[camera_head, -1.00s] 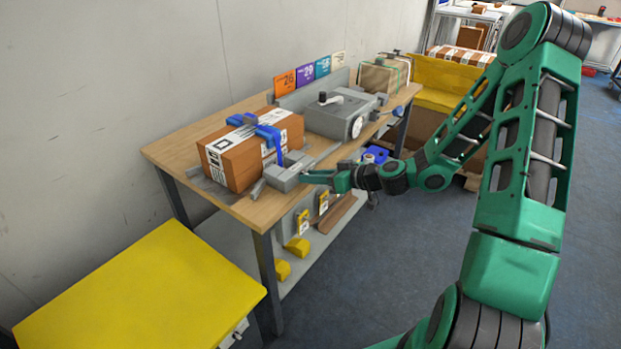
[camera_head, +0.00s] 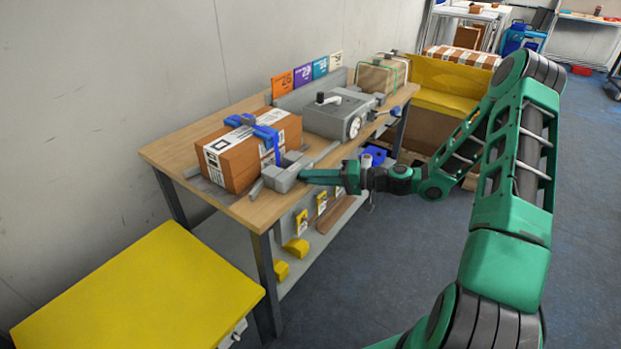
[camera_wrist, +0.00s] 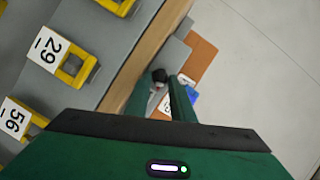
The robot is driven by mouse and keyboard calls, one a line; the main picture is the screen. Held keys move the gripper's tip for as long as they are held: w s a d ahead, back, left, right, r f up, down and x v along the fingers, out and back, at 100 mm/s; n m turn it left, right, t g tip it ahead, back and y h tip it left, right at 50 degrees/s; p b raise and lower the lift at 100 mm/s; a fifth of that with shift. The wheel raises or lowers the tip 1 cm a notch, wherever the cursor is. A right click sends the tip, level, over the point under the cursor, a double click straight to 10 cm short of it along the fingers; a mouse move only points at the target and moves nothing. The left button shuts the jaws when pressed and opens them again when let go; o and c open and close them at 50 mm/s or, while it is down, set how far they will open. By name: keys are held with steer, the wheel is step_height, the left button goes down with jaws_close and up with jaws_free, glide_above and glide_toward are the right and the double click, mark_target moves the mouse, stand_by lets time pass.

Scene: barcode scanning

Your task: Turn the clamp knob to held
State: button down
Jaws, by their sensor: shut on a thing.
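A brown box (camera_head: 232,161) with white labels sits on the bench under a blue clamp (camera_head: 268,133). A grey clamp block (camera_head: 284,180) stands in front of the box at the bench's front edge. My gripper (camera_head: 304,176) reaches in from the right and its fingertips are at the block's front side. In the wrist view, my gripper (camera_wrist: 160,88) has its fingers around a small dark knob (camera_wrist: 159,75). The knob is hidden by the fingers in the head view. Its marking cannot be read.
A grey machine (camera_head: 338,115) with a handle and dial stands right of the box. The wooden bench (camera_head: 180,150) has yellow-handled items (camera_head: 296,247) below its edge. A yellow-topped cabinet (camera_head: 140,290) is at front left. Open floor lies right of the bench.

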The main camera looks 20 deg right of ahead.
steer(key=m, duration=0.1)
steer(key=m+y, duration=0.1)
steer(key=f+m, duration=0.1)
steer(key=m, duration=0.1)
steer(key=shift+d+t, duration=0.3)
steer(key=shift+m+y, duration=0.3)
steer(key=c, duration=1.8)
jaws_free()
steer(key=shift+a, duration=0.1)
steer(key=shift+c, duration=0.2)
steer(key=v, duration=1)
steer(key=shift+d, duration=0.35)
steer(key=shift+s, duration=0.1)
